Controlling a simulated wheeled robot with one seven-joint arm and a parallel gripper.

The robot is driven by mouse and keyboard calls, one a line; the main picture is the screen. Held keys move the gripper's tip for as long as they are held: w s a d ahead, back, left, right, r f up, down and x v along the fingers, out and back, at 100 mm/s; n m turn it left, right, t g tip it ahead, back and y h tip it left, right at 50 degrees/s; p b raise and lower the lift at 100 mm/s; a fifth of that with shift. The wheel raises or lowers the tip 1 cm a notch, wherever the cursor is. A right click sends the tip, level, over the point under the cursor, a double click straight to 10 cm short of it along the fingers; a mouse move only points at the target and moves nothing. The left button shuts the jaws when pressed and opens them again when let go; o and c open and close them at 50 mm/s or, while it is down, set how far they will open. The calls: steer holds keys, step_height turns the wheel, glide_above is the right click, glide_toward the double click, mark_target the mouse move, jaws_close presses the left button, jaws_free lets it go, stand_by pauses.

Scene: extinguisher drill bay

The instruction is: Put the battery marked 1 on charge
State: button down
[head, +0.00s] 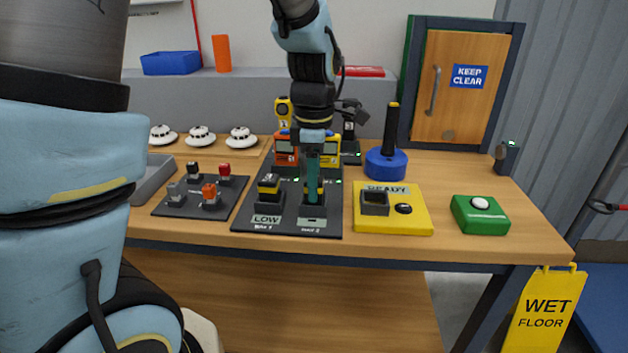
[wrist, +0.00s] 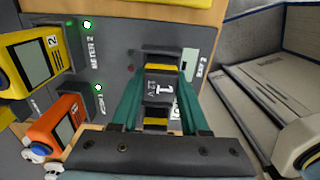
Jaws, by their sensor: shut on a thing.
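The battery marked 1 (wrist: 160,88) is dark with a yellow band and reads 12V in the wrist view. My gripper (wrist: 157,105) is shut on it, with a green finger on each side. In the head view my gripper (head: 313,190) points down at the right-hand bay, labelled BAY 2 (head: 312,223), on the dark charger board (head: 290,229). The battery is at that bay; I cannot tell whether it is fully seated. Another dark block with a yellow band (head: 268,187) stands in the left bay, above a LOW label (head: 267,218).
Orange (head: 286,150) and yellow (head: 329,150) meters stand behind the bays. A switch plate (head: 200,195) lies left. A yellow READY panel (head: 415,222), a black stick on a blue base (head: 386,165) and a green button box (head: 480,215) stand right.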

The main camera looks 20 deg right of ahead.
steer(key=shift+f, duration=0.2)
jaws_free()
stand_by(0.6)
steer(key=shift+r, duration=0.1)
steer(key=shift+r+p, duration=3.45)
